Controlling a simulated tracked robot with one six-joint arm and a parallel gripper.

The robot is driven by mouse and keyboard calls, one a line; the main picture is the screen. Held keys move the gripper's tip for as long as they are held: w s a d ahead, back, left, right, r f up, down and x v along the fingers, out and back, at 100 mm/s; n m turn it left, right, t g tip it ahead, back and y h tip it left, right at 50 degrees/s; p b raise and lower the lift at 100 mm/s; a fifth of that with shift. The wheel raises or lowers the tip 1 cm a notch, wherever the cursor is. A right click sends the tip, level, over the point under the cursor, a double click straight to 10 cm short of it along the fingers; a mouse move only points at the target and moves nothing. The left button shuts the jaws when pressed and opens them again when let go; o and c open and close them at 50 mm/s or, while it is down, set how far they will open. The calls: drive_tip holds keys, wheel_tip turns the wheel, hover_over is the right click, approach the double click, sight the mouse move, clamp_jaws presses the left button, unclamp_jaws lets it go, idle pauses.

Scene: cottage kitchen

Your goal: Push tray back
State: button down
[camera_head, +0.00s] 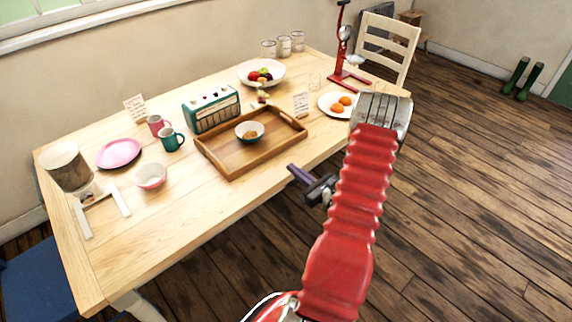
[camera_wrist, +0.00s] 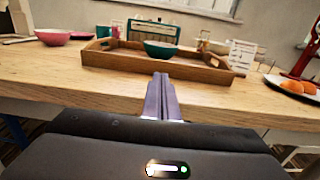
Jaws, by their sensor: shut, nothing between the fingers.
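The wooden tray (camera_head: 231,170) lies on the table near its front edge, in the middle of the head view. A teal bowl (camera_head: 250,132) with something brown in it stands in the tray. The tray's front wall (camera_wrist: 150,66) faces me in the wrist view, with the teal bowl (camera_wrist: 161,49) behind it. My gripper (camera_head: 293,169) is shut and empty, its fingers pointing at the tray from the front side of the table. In the wrist view the closed fingertips (camera_wrist: 161,78) show just below the tray's front wall. I see no clear contact with the tray.
A teal radio (camera_head: 211,110) stands close behind the tray, with a teal mug (camera_head: 170,140) left of it. A plate of oranges (camera_head: 332,105) and a small card (camera_head: 301,104) are to the right. A pink-and-white bowl (camera_head: 150,177) is left.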

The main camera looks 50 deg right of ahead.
drive_tip(key=s, duration=0.4)
drive_tip(key=shift+s+a, duration=0.3)
idle(0.4)
